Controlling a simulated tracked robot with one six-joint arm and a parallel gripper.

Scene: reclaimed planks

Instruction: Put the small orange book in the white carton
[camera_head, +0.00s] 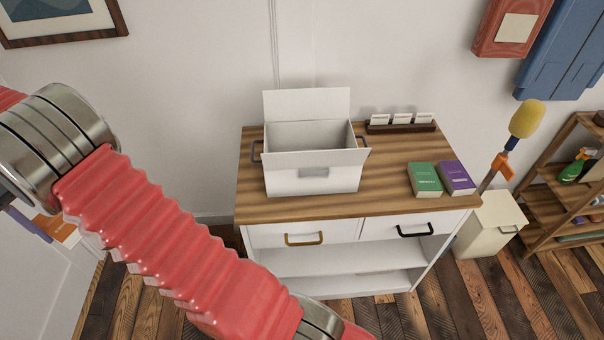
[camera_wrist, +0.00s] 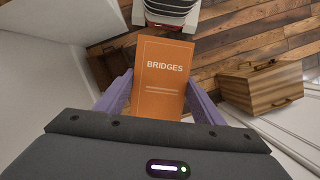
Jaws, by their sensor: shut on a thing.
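The orange book (camera_wrist: 161,80), titled "BRIDGES", is held between the two purple fingers of my gripper (camera_wrist: 158,92) in the wrist view. My gripper is shut on it, with one finger at each side edge. The head view does not show my gripper or the orange book clearly; my red arm crosses the lower left.
A green book (camera_head: 424,179) and a purple book (camera_head: 455,177) lie right of the carton on the cabinet top (camera_head: 385,200). A card holder (camera_head: 400,126) stands behind them. A cream bin (camera_head: 490,224) and a wooden shelf (camera_head: 545,205) stand to the right.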

